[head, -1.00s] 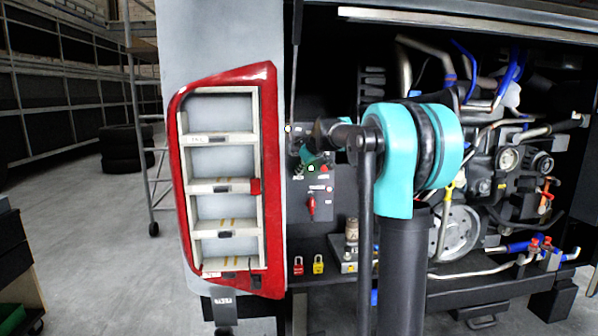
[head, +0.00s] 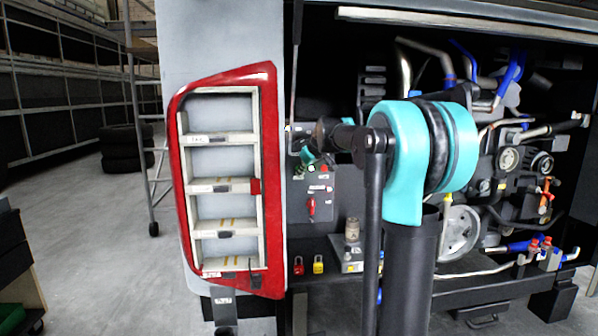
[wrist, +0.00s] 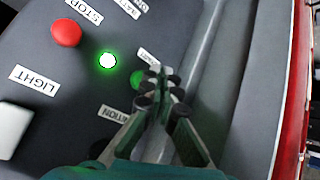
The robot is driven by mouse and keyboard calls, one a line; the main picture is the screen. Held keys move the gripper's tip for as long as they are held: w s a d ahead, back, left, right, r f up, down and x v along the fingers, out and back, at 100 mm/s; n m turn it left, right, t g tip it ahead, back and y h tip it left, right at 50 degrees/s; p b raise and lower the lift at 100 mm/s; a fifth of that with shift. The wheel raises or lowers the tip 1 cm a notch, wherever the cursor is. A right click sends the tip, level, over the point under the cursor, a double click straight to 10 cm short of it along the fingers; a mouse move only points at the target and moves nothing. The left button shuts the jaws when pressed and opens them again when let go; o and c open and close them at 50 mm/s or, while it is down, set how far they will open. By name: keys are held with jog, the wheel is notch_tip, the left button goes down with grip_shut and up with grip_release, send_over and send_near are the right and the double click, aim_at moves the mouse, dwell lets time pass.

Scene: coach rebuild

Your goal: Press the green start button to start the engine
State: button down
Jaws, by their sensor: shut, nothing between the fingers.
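The green start button (wrist: 137,78) shows in the wrist view on a dark control panel (wrist: 62,108), beside a small white label partly covered by my fingers. My gripper (wrist: 163,80) is shut and empty, its tips just right of the green button and overlapping its edge in the picture. I cannot tell whether they touch it. A round lamp (wrist: 107,60) left of the button glows white with a green rim. In the head view my gripper (head: 307,159) is at the upper part of the panel (head: 322,206), close to the lit lamp (head: 311,168).
A red button (wrist: 66,33) sits near the STOP label, left of the lamp. A red rotary switch (head: 311,207) is lower on the panel. Red (head: 298,265) and yellow (head: 318,264) padlocks hang below. The engine (head: 500,170) is on the right, a red-framed light cluster (head: 272,180) on the left.

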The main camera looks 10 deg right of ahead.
jog(key=shift+s, duration=2.2)
jog(key=s+d+f+m+g+h, duration=0.1)
jog(key=s+d+f+m+g, duration=0.1)
jog(key=s+f, duration=1.5)
jog(key=s+d+f+m+g+h, duration=0.1)
jog(key=s+f+m, duration=0.4)
jog(key=s+f, duration=1.2)
jog(key=s+g+h, duration=0.1)
jog(key=s, duration=0.4)
jog(key=shift+s+d+f+m+g, duration=0.2)
jog(key=shift+s+d+m+g, duration=0.1)
jog(key=shift+d+g, duration=0.1)
